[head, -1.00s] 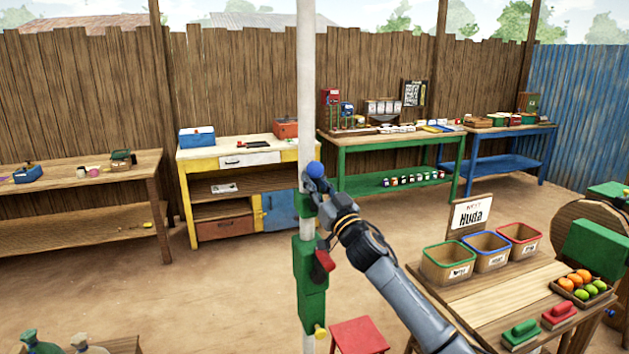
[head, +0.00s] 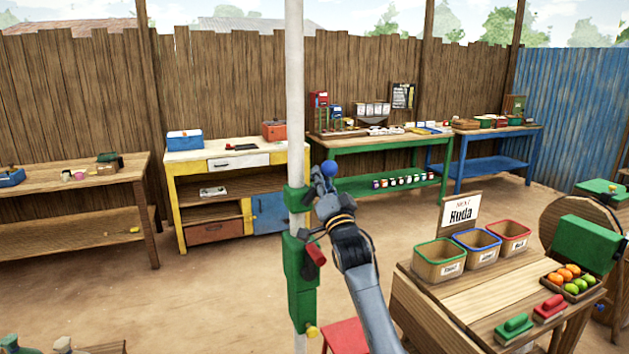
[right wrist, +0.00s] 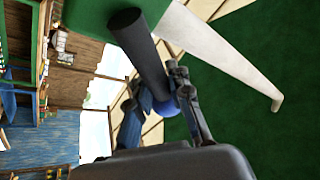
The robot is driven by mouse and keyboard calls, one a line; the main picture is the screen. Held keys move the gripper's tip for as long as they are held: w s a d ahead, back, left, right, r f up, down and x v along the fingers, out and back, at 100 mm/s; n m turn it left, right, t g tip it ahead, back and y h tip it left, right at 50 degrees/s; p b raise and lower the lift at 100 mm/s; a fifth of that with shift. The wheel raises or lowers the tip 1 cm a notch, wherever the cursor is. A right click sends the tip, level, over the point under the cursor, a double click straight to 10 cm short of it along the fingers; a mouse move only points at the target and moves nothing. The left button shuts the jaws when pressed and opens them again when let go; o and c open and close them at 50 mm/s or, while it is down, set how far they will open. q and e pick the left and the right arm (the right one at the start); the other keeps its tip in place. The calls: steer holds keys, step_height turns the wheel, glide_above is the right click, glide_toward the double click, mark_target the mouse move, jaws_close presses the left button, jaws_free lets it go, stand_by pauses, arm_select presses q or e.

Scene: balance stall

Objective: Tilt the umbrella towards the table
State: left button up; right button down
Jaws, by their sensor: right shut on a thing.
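The umbrella's white pole (head: 295,90) stands nearly upright in the head view. A green housing (head: 301,285) with a red lever (head: 316,254) and a yellow knob (head: 312,331) is on its lower part. A blue knob (head: 329,168) on a crank arm sticks out right of the pole. My right gripper (head: 322,180) is shut on it. The right wrist view shows the blue knob (right wrist: 175,106) on a dark bar between my fingers, with the dark green canopy (right wrist: 275,120) beyond. The table (head: 415,300) stands right of the pole. My left gripper is out of view.
Three bins (head: 439,262), a name sign (head: 460,214), a fruit tray (head: 572,284) and green and red blocks (head: 514,327) are on the table. A red stool (head: 345,337) stands low beside the pole. Workbenches line the fence behind open ground.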

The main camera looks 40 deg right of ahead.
steer(key=shift+s+d+r+m+g+h, duration=0.15)
steer(key=shift+d+m+h, duration=0.2)
steer(key=shift+m, duration=0.35)
steer(key=shift+s+d+r+m+g+h, duration=0.15)
steer(key=shift+d+m+h, duration=0.1)
steer(key=shift+m+h, duration=0.35)
steer(key=c, duration=1.1)
jaws_free()
steer(key=shift+d, duration=0.1)
steer(key=shift+o, duration=0.6)
steer(key=shift+s+d+f, duration=0.15)
steer(key=shift+s+d, duration=0.15)
steer(key=shift+a+f, duration=0.3)
steer(key=shift+f, duration=0.05)
steer(key=v, duration=1.1)
steer(key=shift+s+d+r, duration=0.15)
steer(key=shift+s, duration=0.4)
